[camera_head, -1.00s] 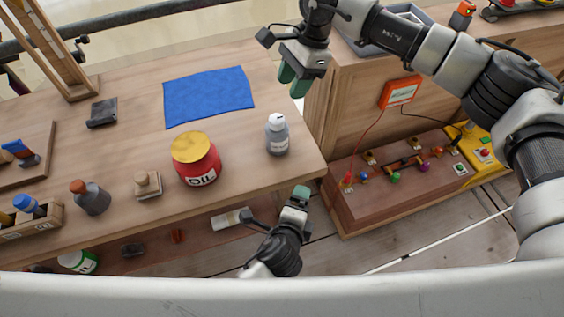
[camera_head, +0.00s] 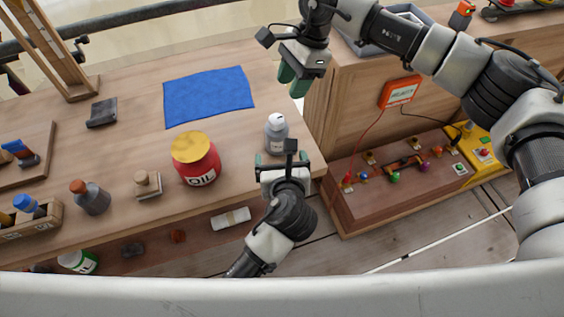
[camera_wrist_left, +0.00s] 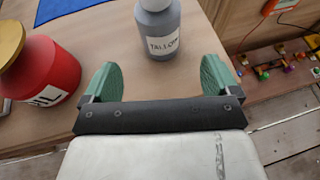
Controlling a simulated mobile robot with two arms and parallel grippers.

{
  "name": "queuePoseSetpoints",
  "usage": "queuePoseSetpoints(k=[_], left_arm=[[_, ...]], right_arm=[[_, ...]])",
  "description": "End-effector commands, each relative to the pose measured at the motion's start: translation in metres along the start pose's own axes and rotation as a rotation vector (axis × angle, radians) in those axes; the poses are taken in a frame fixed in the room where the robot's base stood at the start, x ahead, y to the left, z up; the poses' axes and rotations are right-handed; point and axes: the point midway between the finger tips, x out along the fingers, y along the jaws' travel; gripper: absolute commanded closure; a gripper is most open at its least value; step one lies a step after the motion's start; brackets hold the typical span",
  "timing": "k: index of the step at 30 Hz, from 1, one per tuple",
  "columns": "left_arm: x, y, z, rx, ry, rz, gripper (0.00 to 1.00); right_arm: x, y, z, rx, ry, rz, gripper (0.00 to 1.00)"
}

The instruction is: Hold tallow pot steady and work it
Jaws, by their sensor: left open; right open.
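The tallow pot (camera_head: 276,136) is a grey bottle with a white cap, upright near the right end of the wooden bench. In the left wrist view its label reads TALLOW and the pot (camera_wrist_left: 158,22) stands ahead of my left gripper (camera_wrist_left: 157,80), between the lines of its two green fingers but beyond their tips. My left gripper (camera_head: 283,160) is open and empty, at the bench's front edge just in front of the pot. My right gripper (camera_head: 294,82) is open and empty, with green fingers pointing down, behind and right of the pot near the bench's right edge.
A red oil tin (camera_head: 197,165) with a yellow lid stands left of the pot; it also shows in the left wrist view (camera_wrist_left: 45,75). A blue cloth (camera_head: 208,95) lies behind. A wooden block (camera_head: 147,184) and a brown-capped bottle (camera_head: 90,197) are farther left.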

Motion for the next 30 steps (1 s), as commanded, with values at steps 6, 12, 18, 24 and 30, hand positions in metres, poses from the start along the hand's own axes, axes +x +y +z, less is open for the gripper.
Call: queuePoseSetpoints(k=[6,12,18,24,30], left_arm=[[0.038,0.0,0.0,-0.001,0.0,0.0,0.1],[0.072,0.0,0.0,-0.003,0.0,-0.001,0.1],[0.092,-0.001,0.0,-0.003,0.0,-0.003,0.1],[0.097,-0.001,0.0,-0.004,0.001,-0.003,0.1],[0.097,-0.001,0.0,-0.004,0.001,-0.003,0.15]], right_arm=[[0.0,0.0,0.0,0.0,0.0,0.0,0.57],[0.0,0.0,0.0,0.0,0.0,0.0,0.57],[0.0,0.0,0.0,0.0,0.0,0.0,0.57],[0.0,0.0,0.0,0.0,0.0,0.0,0.57],[0.0,0.0,0.0,0.0,0.0,0.0,0.57]])
